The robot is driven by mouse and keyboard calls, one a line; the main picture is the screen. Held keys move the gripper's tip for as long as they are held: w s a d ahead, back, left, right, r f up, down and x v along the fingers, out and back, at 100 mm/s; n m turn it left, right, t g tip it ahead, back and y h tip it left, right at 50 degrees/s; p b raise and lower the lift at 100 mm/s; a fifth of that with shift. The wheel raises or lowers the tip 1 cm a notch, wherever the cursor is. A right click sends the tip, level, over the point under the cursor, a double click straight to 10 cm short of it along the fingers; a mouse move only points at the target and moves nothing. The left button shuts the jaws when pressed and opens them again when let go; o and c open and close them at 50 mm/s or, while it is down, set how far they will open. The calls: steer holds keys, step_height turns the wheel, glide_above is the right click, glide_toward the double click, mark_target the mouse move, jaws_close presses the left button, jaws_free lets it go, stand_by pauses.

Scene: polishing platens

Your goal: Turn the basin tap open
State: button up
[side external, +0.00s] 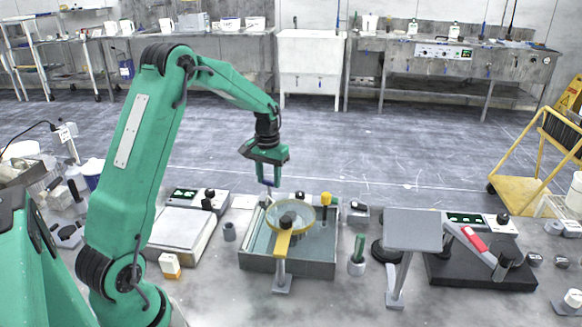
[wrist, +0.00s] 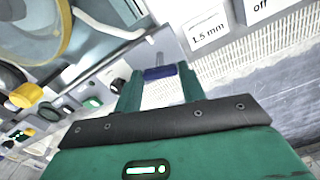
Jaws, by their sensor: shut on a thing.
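The basin (side external: 330,262) is a grey square tub with pale water in it, at the middle of the bench in the side view. A small blue piece, seemingly the tap's handle (wrist: 160,72), sits between my fingertips in the wrist view. My gripper (side external: 268,178) points down above the basin's back left corner. It is shut on the blue piece, which shows as a small blue spot below the fingers in the side view. The rest of the tap is mostly hidden, and its turn angle cannot be told.
A round magnifier with a yellow arm (side external: 283,243) stands over the basin's front. A yellow-topped knob (side external: 326,199) is at its back right. A balance (side external: 180,232) lies left; a green-handled tool (side external: 358,250) and a grey plate on a stand (side external: 413,230) are right.

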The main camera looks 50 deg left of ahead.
mark_target(269, 181)
steer(key=shift+n, duration=0.9)
steer(key=shift+r, duration=0.1)
steer(key=o, duration=1)
steer(key=shift+r, duration=3.85)
